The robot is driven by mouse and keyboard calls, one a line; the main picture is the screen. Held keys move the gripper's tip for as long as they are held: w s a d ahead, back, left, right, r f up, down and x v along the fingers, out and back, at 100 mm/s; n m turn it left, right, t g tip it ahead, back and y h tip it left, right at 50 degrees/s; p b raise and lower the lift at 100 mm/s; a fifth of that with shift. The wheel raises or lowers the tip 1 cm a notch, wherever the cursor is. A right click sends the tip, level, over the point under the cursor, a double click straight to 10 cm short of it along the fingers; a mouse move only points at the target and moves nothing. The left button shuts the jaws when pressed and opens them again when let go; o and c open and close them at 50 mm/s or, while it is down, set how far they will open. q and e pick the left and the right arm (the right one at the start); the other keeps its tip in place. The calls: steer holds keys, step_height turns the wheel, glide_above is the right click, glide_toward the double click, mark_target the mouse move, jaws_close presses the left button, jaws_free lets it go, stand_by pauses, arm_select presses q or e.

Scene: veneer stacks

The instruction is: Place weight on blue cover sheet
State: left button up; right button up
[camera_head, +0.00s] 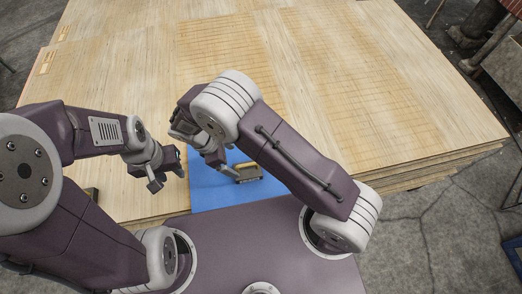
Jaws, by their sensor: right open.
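A blue cover sheet (212,192) lies on the veneer stack at its near edge, partly hidden by my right arm. A small weight (248,172), dark grey with yellow edges, rests on the right part of this sheet. My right gripper (222,165) is open over the sheet, just left of the weight; its fingers are partly hidden, and I cannot tell whether they touch the weight. My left gripper (167,178) hangs above the bare veneer left of the sheet. Its fingers look apart, with nothing visible between them.
The wide veneer stack (330,60) fills the scene, and its far surface is clear. Concrete floor (440,230) lies to the right, with a blue item (514,256) at the frame edge.

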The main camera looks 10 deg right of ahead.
steer(key=s+d+r+m+y, duration=0.2)
steer(key=d+r+m, duration=0.4)
steer(key=d+m, duration=0.3)
steer(key=s+d+r+m+t+y, duration=0.1)
steer(key=s+d+r+m+y, duration=0.1)
steer(key=s+d+r+m, duration=0.3)
steer(key=d+r+m, duration=0.1)
steer(key=d+m, duration=0.3)
steer(key=d, duration=0.1)
steer(key=shift+r+y, duration=0.15)
steer(key=shift+y, duration=0.15)
steer(key=shift+s+d+r+p, duration=0.1)
steer(key=shift+s+r+p, duration=0.05)
steer(key=shift+r+p, duration=0.35)
